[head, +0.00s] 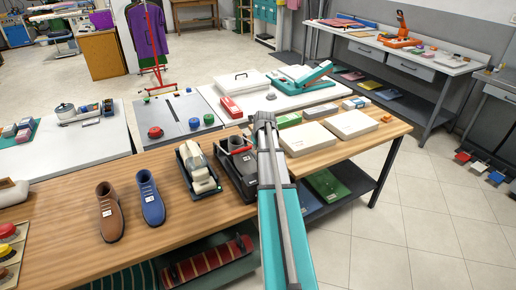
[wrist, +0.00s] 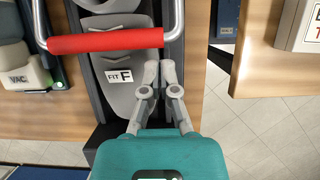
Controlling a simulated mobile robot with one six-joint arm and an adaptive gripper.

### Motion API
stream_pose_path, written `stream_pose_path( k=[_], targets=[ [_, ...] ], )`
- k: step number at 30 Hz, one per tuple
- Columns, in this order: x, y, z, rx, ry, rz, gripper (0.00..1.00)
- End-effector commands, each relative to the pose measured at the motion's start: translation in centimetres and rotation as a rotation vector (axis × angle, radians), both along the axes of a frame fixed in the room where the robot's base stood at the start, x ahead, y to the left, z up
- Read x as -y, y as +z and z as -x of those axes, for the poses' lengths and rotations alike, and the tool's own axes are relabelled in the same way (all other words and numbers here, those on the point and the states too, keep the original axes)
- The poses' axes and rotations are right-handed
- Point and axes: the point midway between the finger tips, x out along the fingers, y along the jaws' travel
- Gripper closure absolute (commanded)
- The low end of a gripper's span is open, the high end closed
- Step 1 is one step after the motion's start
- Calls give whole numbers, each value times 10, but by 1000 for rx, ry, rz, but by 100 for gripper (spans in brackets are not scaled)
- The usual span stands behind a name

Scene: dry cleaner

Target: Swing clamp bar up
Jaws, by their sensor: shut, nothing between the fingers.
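The clamp bar (wrist: 105,41) is a grey metal U-shaped bar with a red grip. It lies across a dark shoe-shaped fitting device (wrist: 124,95) with a grey plate marked "FIT F". In the head view the red of the bar (head: 240,151) shows on the dark device (head: 231,166), just left of my arm. My gripper (wrist: 159,74) is shut and empty. In the wrist view its fingertips appear just below the right end of the red grip, over the device's right side; I cannot tell if they touch.
A second device with a cream form (head: 199,172) stands close on the left. Blue (head: 150,198) and brown (head: 108,213) shoes stand farther left on the wooden bench (head: 75,250). White boxes (head: 308,138) lie to the right, beyond my arm.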

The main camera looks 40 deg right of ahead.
Motion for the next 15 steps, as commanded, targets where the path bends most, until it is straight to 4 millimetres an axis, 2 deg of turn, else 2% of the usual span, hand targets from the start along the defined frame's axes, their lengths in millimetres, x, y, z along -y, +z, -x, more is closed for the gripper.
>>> stream_pose_path(
  k=[1, 6, 15],
  targets=[
    [1, -8, -2, 0, 0, 0, 100],
    [2, -19, -7, 0, 0, 0, 100],
    [3, -29, -12, 0, 0, 0, 100]
  ],
)
